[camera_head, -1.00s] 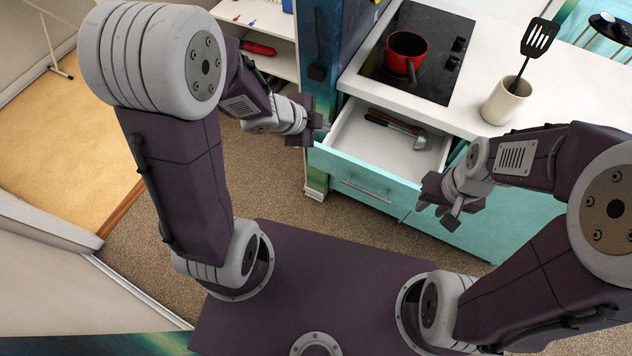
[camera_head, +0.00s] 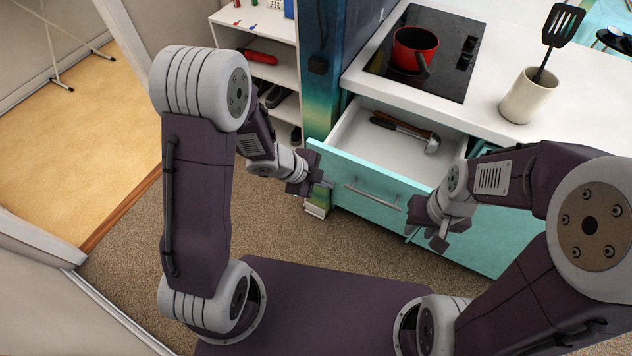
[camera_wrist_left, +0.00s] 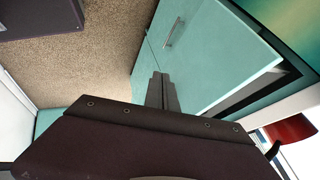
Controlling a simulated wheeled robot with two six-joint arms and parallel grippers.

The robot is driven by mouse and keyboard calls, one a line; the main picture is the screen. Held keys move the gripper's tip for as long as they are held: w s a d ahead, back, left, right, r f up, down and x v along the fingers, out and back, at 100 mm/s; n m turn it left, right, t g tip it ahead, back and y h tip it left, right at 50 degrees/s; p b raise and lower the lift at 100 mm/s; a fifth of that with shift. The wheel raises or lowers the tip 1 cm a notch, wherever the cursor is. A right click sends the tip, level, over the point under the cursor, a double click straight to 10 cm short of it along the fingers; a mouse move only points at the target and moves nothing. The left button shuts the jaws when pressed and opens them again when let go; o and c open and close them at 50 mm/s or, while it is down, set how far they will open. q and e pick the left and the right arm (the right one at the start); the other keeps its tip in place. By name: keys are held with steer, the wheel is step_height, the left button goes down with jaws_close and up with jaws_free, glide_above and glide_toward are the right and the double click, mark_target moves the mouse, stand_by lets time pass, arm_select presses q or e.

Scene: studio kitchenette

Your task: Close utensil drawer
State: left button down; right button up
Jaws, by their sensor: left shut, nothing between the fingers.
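The utensil drawer (camera_head: 365,184) is open, pulled out under the counter, with a teal front, a bar handle (camera_head: 372,193) and a white interior. Inside lie utensils with dark and brown handles (camera_head: 400,126), one with a metal head. My left gripper (camera_head: 326,183) is shut and empty, in front of the drawer front near its left end; I cannot tell whether it touches. In the left wrist view its fingers (camera_wrist_left: 161,90) point at a teal front with a handle (camera_wrist_left: 174,32). My right gripper (camera_head: 432,236) is near the front's right end, its fingers unclear.
A red pot (camera_head: 413,48) stands on the black cooktop (camera_head: 440,78). A cream crock (camera_head: 528,98) with a black slotted spatula (camera_head: 562,25) stands on the white counter (camera_head: 490,75). White shelves (camera_head: 262,75) stand at the left. The carpet (camera_head: 290,235) before the drawer is clear.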

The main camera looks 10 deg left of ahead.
mark_target(344, 176)
arm_select(q)
steer(key=shift+w+d+f+p, duration=0.2)
steer(key=shift+w+d, duration=0.15)
steer(key=shift+w, duration=0.35)
steer(key=shift+w+d+f+p, duration=0.2)
steer(key=shift+w+d, duration=0.1)
steer(key=shift+w, duration=0.4)
steer(key=shift+w+d+f+p, duration=0.2)
steer(key=shift+w+d, duration=0.15)
steer(key=shift+w, duration=0.35)
arm_select(e)
steer(key=shift+r, duration=0.3)
arm_select(q)
steer(key=shift+w+r, duration=0.1)
arm_select(e)
steer(key=shift+r, duration=0.1)
